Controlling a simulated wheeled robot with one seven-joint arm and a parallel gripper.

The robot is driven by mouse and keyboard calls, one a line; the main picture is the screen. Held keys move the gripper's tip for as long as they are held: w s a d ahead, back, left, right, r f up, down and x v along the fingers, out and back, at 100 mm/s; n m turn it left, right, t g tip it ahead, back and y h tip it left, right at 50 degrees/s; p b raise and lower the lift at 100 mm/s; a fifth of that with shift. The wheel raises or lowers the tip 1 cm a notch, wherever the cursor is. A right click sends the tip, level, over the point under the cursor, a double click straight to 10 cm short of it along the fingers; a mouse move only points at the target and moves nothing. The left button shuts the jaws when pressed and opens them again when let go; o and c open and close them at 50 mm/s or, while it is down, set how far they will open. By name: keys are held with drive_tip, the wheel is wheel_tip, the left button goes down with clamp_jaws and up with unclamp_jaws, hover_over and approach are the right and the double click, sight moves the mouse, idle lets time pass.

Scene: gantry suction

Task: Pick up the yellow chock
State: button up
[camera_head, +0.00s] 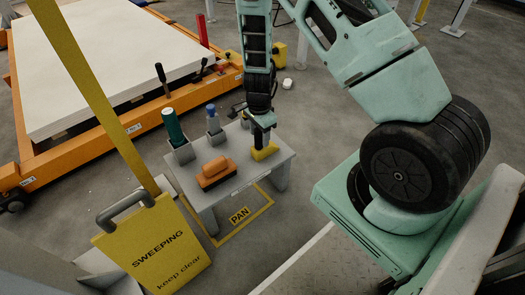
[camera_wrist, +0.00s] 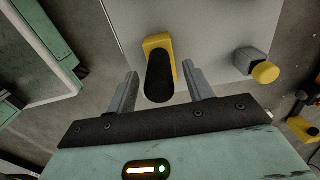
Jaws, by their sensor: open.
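The yellow chock (camera_head: 264,153) sits on the grey table (camera_head: 206,205) near its right end. In the wrist view its yellow body (camera_wrist: 156,43) shows behind a black upright handle (camera_wrist: 160,78). My gripper (camera_head: 263,119) is above the chock, pointing down. In the wrist view my gripper (camera_wrist: 160,71) is open, with one finger on each side of the black handle and a visible gap on both sides. The handle hides part of the yellow body.
On the table stand an orange-brown block (camera_head: 215,171), a green bottle (camera_head: 174,128) in a grey holder and a blue-topped item (camera_head: 212,121). An orange-framed platform (camera_head: 100,135) lies behind.

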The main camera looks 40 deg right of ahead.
wheel_tip(320, 180, down, 2)
drive_tip(key=shift+r, duration=0.1)
drive_tip(key=c, duration=1.1)
drive_tip(key=shift+o, duration=0.2)
